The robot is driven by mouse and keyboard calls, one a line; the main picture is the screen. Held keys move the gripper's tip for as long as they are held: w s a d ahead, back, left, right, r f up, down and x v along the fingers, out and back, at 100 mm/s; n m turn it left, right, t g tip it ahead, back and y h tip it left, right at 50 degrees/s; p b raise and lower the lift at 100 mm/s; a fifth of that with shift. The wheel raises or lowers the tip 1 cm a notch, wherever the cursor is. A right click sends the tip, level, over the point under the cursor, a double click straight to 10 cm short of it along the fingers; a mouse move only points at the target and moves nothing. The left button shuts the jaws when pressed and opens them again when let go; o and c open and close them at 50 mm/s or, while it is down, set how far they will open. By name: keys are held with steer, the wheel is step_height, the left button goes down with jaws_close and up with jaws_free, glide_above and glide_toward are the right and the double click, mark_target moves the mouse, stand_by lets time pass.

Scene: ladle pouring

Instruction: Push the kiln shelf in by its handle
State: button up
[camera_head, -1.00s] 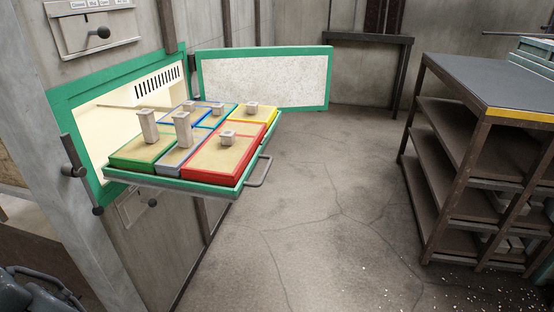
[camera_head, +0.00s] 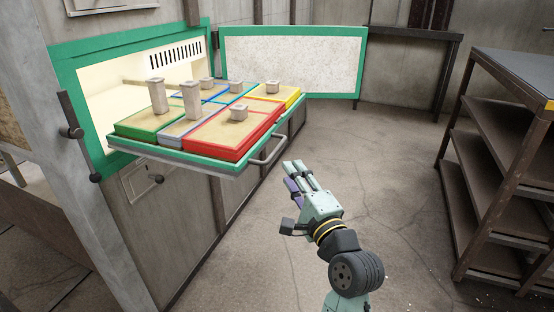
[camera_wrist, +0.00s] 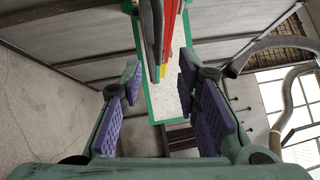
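The kiln shelf (camera_head: 185,162) is a green-edged tray pulled out of the kiln opening. It carries several coloured, sand-topped blocks with pale posts. Its grey bar handle (camera_head: 270,152) sticks out from the front edge. My gripper (camera_head: 291,176) is in front of the handle, a little to the right and below it in the head view, fingers towards it. In the wrist view my gripper (camera_wrist: 160,88) has its purple-padded fingers spread wide with nothing between them. Grey bars, probably the handle, show at the top centre there; I cannot tell the exact gap.
The green-framed kiln door (camera_head: 295,62) stands open behind the shelf. A dark lever (camera_head: 70,132) is at the left of the opening. A shelving rack (camera_head: 500,160) stands at the right. The floor between is clear.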

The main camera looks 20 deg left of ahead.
mark_target(276, 149)
steer(key=p+x, duration=0.1)
steer(key=x, duration=0.9)
steer(key=shift+w+a+f, duration=0.15)
steer(key=shift+w+a, duration=0.05)
steer(key=shift+w, duration=0.15)
steer(key=shift+c, duration=0.2)
jaws_close()
